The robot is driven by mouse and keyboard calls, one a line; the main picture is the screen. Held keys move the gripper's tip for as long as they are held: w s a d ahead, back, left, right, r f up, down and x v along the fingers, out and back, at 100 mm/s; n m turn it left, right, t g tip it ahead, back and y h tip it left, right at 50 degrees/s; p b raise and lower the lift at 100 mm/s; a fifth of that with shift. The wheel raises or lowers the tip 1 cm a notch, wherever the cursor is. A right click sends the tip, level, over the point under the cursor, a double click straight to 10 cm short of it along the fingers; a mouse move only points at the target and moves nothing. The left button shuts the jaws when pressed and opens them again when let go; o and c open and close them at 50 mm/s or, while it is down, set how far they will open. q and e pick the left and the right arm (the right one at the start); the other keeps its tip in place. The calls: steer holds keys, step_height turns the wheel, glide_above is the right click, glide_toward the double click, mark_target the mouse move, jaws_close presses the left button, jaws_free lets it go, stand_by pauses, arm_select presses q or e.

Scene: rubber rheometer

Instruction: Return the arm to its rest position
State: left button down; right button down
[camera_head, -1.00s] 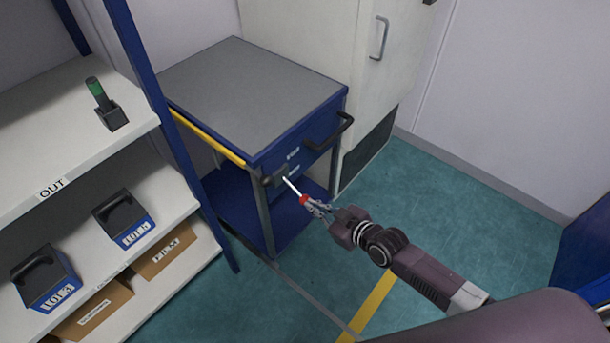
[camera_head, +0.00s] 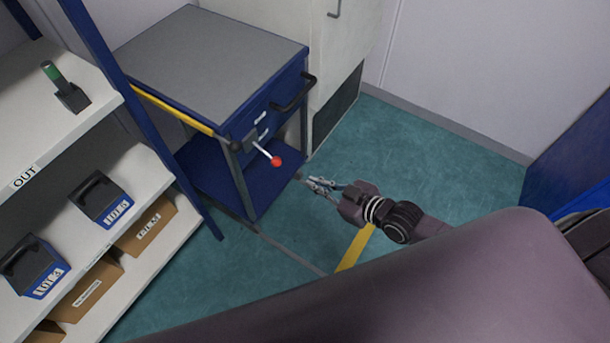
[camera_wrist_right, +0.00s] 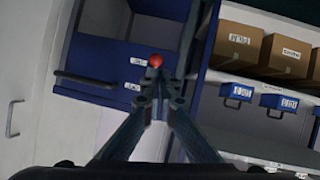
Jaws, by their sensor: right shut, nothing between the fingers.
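My right gripper (camera_head: 312,184) is in the head view, over the green floor to the right of the blue trolley. Its fingers are shut and empty. The right wrist view shows the same closed gripper (camera_wrist_right: 160,100). A lever with a red ball knob (camera_head: 276,161) sticks out from the side of the trolley. The gripper is apart from the knob, to its lower right in the head view. In the right wrist view the red knob (camera_wrist_right: 155,61) shows just beyond the fingertips. My left gripper is not in view.
The blue trolley (camera_head: 215,50) with a grey top has a black handle (camera_head: 296,93). A white shelf rack (camera_head: 60,130) at left holds blue bins (camera_head: 100,198) and cardboard boxes (camera_head: 145,228). A white cabinet (camera_head: 345,60) stands behind. Green floor (camera_head: 440,150) is free at right.

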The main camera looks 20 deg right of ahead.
steer(key=shift+s+d, duration=0.2)
steer(key=shift+s, duration=0.1)
stand_by(0.4)
steer(key=s+d+f+m+g+h, duration=0.1)
steer(key=s+d+f+h, duration=0.2)
steer(key=f, duration=0.5)
steer(key=s+d+f+m+g, duration=0.2)
steer(key=s+d+f, duration=0.2)
steer(key=f, duration=0.4)
steer(key=s+d+f+m+g+h, duration=0.1)
steer(key=s+d+f+h, duration=0.2)
steer(key=f, duration=0.6)
steer(key=s+a+f+g, duration=0.1)
steer(key=s+f, duration=0.3)
steer(key=s, duration=0.5)
steer(key=s+a+f+m+g, duration=0.1)
steer(key=s+a+f+g, duration=0.1)
steer(key=s+f, duration=0.3)
steer(key=s+a+f+g, duration=0.2)
steer(key=s+f, duration=0.3)
steer(key=s, duration=0.9)
steer(key=shift+m+g, duration=0.4)
steer(key=shift+g, duration=0.3)
steer(key=shift+s+f, duration=0.1)
